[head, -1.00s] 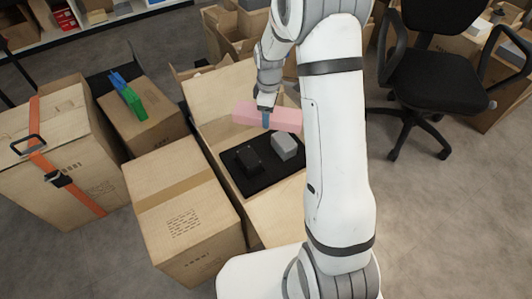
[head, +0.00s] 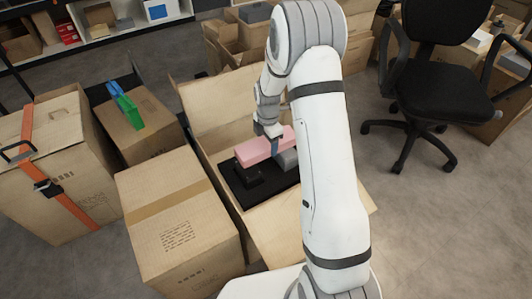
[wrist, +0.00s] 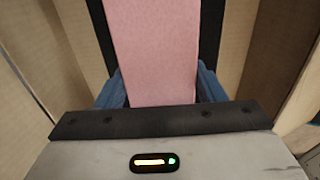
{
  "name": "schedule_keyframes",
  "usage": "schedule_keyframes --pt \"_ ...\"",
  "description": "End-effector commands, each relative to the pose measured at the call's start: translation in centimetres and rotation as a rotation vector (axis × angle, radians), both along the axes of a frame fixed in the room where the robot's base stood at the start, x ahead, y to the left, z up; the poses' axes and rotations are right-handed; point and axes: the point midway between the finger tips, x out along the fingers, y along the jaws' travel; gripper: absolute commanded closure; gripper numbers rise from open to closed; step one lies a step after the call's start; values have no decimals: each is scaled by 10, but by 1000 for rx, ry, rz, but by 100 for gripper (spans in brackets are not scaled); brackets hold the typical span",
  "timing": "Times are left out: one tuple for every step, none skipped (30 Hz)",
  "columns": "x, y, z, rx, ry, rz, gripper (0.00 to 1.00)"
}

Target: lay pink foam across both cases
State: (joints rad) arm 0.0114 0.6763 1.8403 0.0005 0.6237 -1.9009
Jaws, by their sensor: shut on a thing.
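The pink foam (head: 254,152) is a long block inside the open carton (head: 222,97), over the black case (head: 247,175) and the grey case (head: 287,160). Whether its underside touches them I cannot tell. My gripper (head: 275,147) is shut on the foam from above, its blue fingers on either side. In the wrist view the foam (wrist: 152,50) runs up the picture between the fingers. The foam and gripper hide parts of both cases, which stand on a black pad (head: 232,188).
A closed carton (head: 180,215) stands left of the open one. A strapped carton (head: 50,180) and a carton with green and blue pieces (head: 140,120) are farther left. An office chair (head: 440,85) stands at right, with clear floor in front.

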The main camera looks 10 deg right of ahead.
Motion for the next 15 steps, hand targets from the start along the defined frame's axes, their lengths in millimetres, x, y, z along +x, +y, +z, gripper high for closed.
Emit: schedule_keyframes --pt "-1 0 -11 0 3 -1 59" --pt "-1 0 -17 0 4 -1 59" --pt "-1 0 -25 0 5 -1 59" --pt "-1 0 -30 0 4 -1 59" --pt "-1 0 -35 0 3 -1 59" --pt "-1 0 -39 0 3 -1 59" --pt "-1 0 -42 0 3 -2 59" --pt "-1 0 -43 0 2 -2 59" --pt "0 0 -42 0 2 -2 59" --pt "0 -1 -42 0 1 -2 59" --pt "0 -1 -41 0 1 -2 59" --pt "0 -1 -41 0 1 -2 59" --pt "0 -1 -41 0 1 -2 59" --pt "0 -1 -41 0 1 -2 59" --pt "0 -1 -41 0 1 -2 59"
